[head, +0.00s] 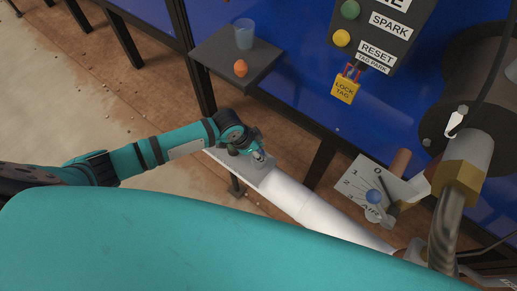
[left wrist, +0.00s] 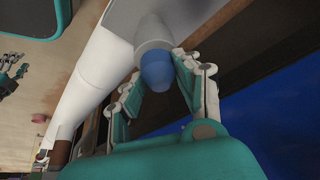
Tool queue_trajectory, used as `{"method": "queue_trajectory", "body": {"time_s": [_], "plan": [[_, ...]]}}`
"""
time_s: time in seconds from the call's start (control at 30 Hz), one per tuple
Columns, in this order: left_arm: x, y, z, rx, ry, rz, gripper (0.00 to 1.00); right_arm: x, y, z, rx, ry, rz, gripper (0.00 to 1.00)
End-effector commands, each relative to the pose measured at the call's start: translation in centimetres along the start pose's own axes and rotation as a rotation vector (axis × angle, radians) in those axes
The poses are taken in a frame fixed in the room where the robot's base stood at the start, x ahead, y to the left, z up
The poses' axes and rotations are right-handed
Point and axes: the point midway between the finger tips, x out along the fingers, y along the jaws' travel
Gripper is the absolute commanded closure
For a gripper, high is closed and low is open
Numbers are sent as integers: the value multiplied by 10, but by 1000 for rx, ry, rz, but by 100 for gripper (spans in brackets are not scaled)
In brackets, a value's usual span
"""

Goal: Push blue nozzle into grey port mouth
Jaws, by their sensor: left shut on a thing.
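The blue nozzle (left wrist: 157,68) is between the two fingers of my left gripper (left wrist: 158,88) in the left wrist view, with the fingers shut on its sides. The grey port mouth (left wrist: 153,38) is a round grey collar directly beyond the nozzle. The nozzle's far end meets the collar in the picture; I cannot tell how deep it sits. In the head view my left gripper (head: 259,155) is over the grey plate (head: 241,169) at the end of a white pipe, and the nozzle is mostly hidden.
The white pipe (head: 310,205) runs down to the right. A dark shelf (head: 215,52) holds a blue cup (head: 244,34) and an orange ball-like thing (head: 240,68). A numbered dial plate (head: 357,190) and a brass-fitted hose (head: 457,190) stand at the right.

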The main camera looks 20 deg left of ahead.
Motion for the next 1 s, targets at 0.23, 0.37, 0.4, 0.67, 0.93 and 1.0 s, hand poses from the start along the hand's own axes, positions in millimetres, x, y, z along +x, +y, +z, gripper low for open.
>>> {"method": "queue_trajectory", "body": {"time_s": [0.23,0.37,0.4,0.67,0.93,1.0], "plan": [[2,0,1,0,0,0,52,2,0,0,0,0,0,60],[2,0,1,0,0,0,40,2,0,0,0,0,0,60],[2,0,1,0,0,0,40,2,0,0,0,0,0,60],[-2,0,1,0,1,-1,40,2,5,1,-1,-1,6,60],[-49,-1,1,2,1,-2,40,2,2,0,-1,0,3,60],[-65,-1,2,3,0,-3,40,2,2,0,0,0,3,60]]}}
